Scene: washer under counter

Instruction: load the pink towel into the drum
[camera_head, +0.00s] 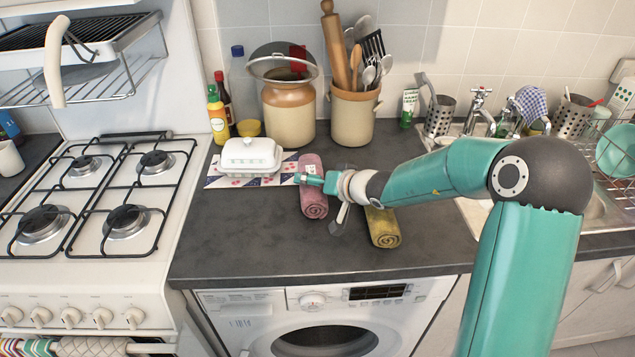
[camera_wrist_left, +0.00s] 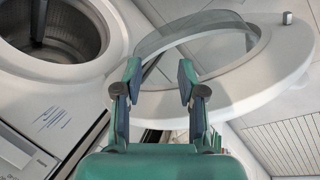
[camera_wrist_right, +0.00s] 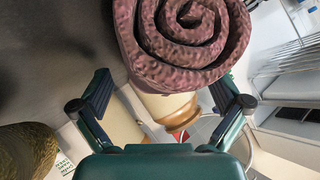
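The pink towel (camera_head: 314,203) is a rolled bundle lying on the dark counter, left of a yellow rolled towel (camera_head: 382,227). My right gripper (camera_head: 313,180) is over the middle of the pink towel in the head view. In the right wrist view, the pink towel's spiral end (camera_wrist_right: 190,35) shows large beyond the open right fingers (camera_wrist_right: 163,88); I cannot tell whether they touch it. The washer (camera_head: 322,310) is under the counter. In the left wrist view, its drum (camera_wrist_left: 60,35) is uncovered and its round door (camera_wrist_left: 245,85) stands open. My left gripper (camera_wrist_left: 159,78) is open and empty before the door.
A white butter dish (camera_head: 250,155) sits on a patterned mat left of the pink towel. Crocks (camera_head: 291,115) and utensils stand behind. A gas stove (camera_head: 95,200) is left; a sink (camera_head: 600,205) is right. The counter front (camera_head: 235,250) is clear.

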